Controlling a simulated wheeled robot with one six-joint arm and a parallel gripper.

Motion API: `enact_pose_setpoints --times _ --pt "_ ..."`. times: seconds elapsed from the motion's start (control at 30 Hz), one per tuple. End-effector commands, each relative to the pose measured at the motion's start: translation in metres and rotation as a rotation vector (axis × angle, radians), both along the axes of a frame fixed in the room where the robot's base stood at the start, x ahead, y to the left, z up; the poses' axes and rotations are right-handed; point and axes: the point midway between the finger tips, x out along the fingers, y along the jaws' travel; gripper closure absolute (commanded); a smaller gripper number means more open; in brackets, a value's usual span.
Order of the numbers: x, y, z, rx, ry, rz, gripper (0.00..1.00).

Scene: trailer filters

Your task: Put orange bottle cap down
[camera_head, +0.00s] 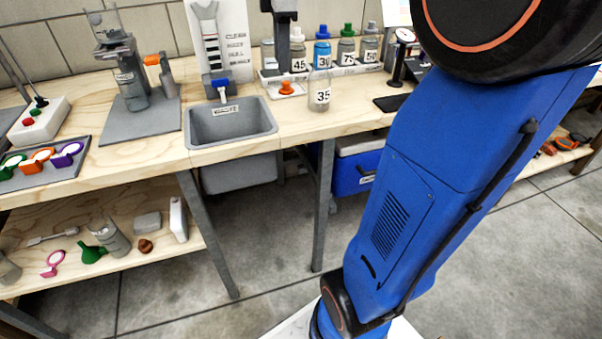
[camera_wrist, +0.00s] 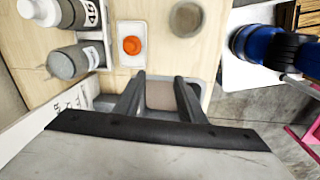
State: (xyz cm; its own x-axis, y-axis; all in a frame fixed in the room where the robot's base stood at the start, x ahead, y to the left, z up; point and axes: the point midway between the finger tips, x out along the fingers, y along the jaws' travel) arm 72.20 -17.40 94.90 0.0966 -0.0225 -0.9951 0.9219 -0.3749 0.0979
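The orange bottle cap (camera_head: 286,88) rests on a small white pad (camera_head: 292,92) on the workbench, behind the sink's right end. It also shows in the wrist view (camera_wrist: 132,45), on the pad and apart from my fingers. My gripper (camera_head: 282,64) points down just above the cap in the head view. In the wrist view my gripper (camera_wrist: 161,80) has its fingers spread, with nothing between them. The clear bottle labelled 35 (camera_head: 319,92) stands uncapped right of the pad; its round open top shows in the wrist view (camera_wrist: 186,19).
A rack (camera_head: 325,70) of labelled bottles with coloured caps stands behind the pad. A grey sink (camera_head: 232,124) is set into the bench's front edge. A white upright panel (camera_head: 222,40) stands behind the sink. A dark flat pad (camera_head: 392,104) lies on the right.

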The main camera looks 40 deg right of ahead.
Motion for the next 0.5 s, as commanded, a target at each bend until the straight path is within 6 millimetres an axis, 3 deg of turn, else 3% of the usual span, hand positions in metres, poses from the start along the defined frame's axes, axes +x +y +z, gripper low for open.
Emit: enact_pose_setpoints --times 0.2,0.5 --pt "-0.062 0.038 -0.030 0.030 -0.083 -0.274 0.64" --pt "-0.141 0.075 -0.088 0.122 -0.193 -0.658 0.64"
